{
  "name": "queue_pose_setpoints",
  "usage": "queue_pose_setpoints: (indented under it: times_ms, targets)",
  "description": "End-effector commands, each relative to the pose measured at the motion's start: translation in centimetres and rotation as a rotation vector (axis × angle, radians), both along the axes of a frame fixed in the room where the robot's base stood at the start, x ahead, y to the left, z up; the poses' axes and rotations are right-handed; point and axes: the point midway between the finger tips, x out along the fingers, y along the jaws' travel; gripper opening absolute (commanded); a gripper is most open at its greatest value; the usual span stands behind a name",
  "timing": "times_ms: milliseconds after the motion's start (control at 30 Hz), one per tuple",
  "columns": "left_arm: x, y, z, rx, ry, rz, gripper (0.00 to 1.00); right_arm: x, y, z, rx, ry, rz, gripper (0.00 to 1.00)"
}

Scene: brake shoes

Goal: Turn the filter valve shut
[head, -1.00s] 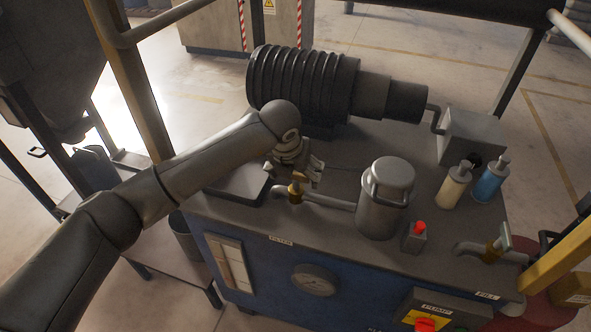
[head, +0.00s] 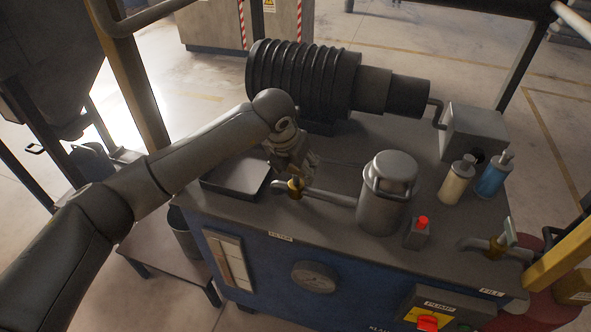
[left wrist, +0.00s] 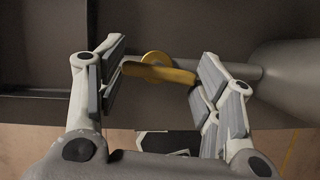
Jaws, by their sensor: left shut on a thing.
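The filter valve (head: 296,189) is a small brass valve on the grey pipe at the left of the machine top, behind the FILTER label (head: 281,238). In the left wrist view its yellow handle (left wrist: 160,74) lies crosswise between my fingers, one end at each finger pad. My left gripper (head: 300,169) reaches down at the valve from behind and is shut on the handle; the wrist view shows both fingers (left wrist: 158,82). In the head view the gripper partly hides the handle. My right gripper is not in view.
A grey filter canister (head: 387,195) stands right of the valve, joined by the pipe (head: 330,198). A shallow black tray (head: 236,178) lies to the left. A ribbed motor (head: 305,82) is behind. A red-button box (head: 418,232), two pump bottles and the fill valve (head: 498,244) are farther right.

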Motion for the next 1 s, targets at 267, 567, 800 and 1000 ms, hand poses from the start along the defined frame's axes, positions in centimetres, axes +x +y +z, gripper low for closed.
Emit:
queue_pose_setpoints:
  times_ms: [267, 567, 800, 1000]
  targets:
    - [0.2, 0.2, -0.5, 0.0, -0.004, -0.234, 0.37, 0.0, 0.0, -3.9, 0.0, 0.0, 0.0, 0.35]
    - [0.3, 0.2, -0.3, -0.003, -0.003, -0.518, 0.37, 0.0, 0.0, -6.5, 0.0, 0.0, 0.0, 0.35]
    - [0.4, 0.3, -0.1, -0.003, -0.002, -0.745, 0.37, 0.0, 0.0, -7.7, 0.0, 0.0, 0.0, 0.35]
    - [0.5, 0.3, 0.0, -0.004, -0.002, -0.935, 0.37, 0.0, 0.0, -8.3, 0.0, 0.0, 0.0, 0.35]
